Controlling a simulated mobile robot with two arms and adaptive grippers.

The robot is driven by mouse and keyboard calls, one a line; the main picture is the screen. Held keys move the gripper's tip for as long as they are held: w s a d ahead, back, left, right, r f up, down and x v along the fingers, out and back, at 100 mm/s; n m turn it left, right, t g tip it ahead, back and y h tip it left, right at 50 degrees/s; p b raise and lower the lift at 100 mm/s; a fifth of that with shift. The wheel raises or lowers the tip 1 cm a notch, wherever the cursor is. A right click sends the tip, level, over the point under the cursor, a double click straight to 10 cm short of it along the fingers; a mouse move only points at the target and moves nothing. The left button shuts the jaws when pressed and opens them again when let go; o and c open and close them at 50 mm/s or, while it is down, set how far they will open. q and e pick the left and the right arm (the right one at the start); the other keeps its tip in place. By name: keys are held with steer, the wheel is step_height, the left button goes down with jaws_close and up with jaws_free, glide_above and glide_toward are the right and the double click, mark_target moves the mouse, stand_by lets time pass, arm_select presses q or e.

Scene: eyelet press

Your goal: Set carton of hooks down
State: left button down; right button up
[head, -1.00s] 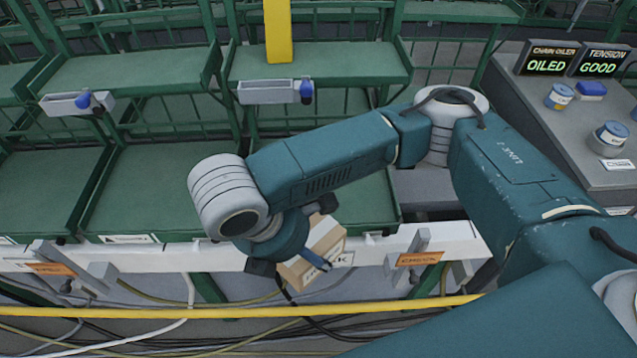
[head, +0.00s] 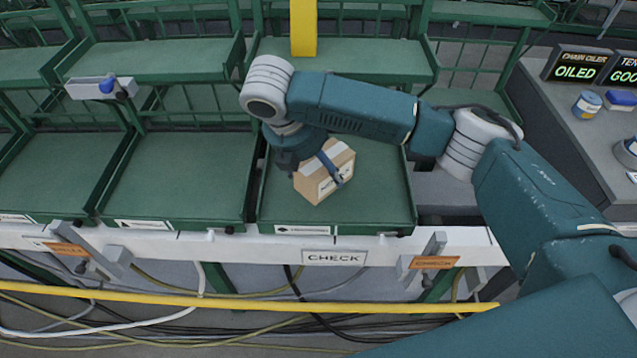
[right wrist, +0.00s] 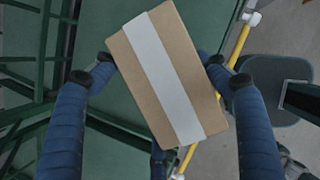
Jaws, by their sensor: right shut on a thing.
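The carton of hooks (head: 322,180) is a brown cardboard box with a pale tape strip, tilted in the head view. My right gripper (head: 330,166) is shut on it, with a finger on its near side. The carton shows over the green tray (head: 375,205) above the CHECK label; I cannot tell whether it touches the tray floor. In the right wrist view the carton (right wrist: 165,75) sits between the two blue fingers of my right gripper (right wrist: 168,80), with green tray surface behind it. My left gripper is not in view.
Another green tray (head: 180,185) lies to the left and is empty. A white rail (head: 240,243) with a CHECK label (head: 334,257) runs along the front, above a yellow bar (head: 240,302). A yellow post (head: 303,28) stands behind. A grey console (head: 590,130) is at right.

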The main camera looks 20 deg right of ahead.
steer(key=shift+w+d+r, duration=0.15)
steer(key=shift+w, duration=0.35)
steer(key=shift+w+d+r, duration=0.1)
steer(key=shift+w+d, duration=0.05)
steer(key=shift+w, duration=0.3)
steer(key=shift+s+f, duration=0.15)
steer(key=shift+f, duration=0.65)
steer(key=shift+f+p, duration=0.65)
steer(key=shift+f, duration=1.9)
steer(key=shift+w+f, duration=0.2)
steer(key=o, duration=2)
steer(key=shift+s+f, duration=0.1)
steer(key=shift+f, duration=0.1)
